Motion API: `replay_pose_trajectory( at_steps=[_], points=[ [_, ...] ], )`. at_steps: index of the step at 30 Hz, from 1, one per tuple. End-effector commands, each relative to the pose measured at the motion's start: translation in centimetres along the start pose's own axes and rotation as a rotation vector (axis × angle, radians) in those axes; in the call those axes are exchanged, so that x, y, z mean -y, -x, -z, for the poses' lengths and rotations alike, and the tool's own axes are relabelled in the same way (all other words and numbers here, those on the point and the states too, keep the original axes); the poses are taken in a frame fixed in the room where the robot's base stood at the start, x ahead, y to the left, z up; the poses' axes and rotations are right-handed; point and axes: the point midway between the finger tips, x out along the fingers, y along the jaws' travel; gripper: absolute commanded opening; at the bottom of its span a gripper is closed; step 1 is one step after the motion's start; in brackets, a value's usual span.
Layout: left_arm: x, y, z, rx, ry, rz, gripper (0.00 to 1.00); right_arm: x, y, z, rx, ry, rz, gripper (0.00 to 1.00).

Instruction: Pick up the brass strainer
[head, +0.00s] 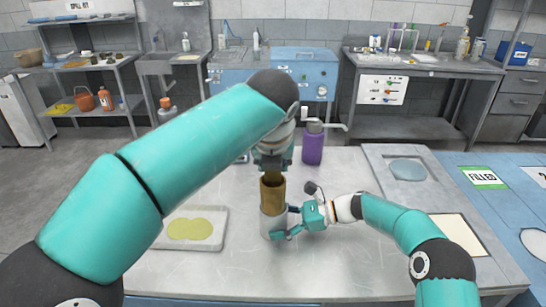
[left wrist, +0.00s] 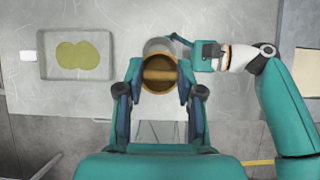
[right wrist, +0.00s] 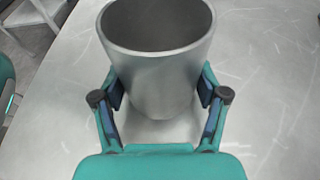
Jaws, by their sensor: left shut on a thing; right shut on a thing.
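The brass strainer (head: 272,196) is an open-topped brass cylinder with a bar across its mouth. It also shows in the left wrist view (left wrist: 159,76). My left gripper (head: 273,164) comes from above and is shut on the strainer. A grey metal cup (head: 272,226) stands below the strainer on the bench. The strainer's lower end overlaps the cup's rim in the head view. In the right wrist view the cup (right wrist: 158,75) shows an empty-looking interior, with no strainer visible in it. My right gripper (head: 290,222) is shut around the cup from the right.
A shallow tray with yellow-green patches (head: 191,243) lies left of the cup. A purple bottle (head: 312,148) stands behind. A grey tray with a bluish patch (head: 426,190) lies at the right. The bench front (head: 330,270) is clear.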

Motion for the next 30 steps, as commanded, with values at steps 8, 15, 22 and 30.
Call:
replay_pose_trajectory(
  at_steps=[8,15,22,30],
  points=[
    [0.0,3.4,5.0,0.003,-0.004,0.003,0.00,0.0,0.0,0.0,0.000,0.000,0.000,0.53],
    [0.0,6.4,9.7,0.003,-0.002,0.003,0.00,0.0,0.0,0.0,0.000,0.000,0.000,0.53],
    [0.1,7.7,11.9,0.001,-0.001,0.002,0.00,0.0,0.0,0.0,0.000,0.000,0.000,0.53],
    [0.0,7.9,12.3,0.001,0.000,0.001,0.00,0.0,0.0,0.0,0.000,0.000,0.000,0.53]
  ],
)
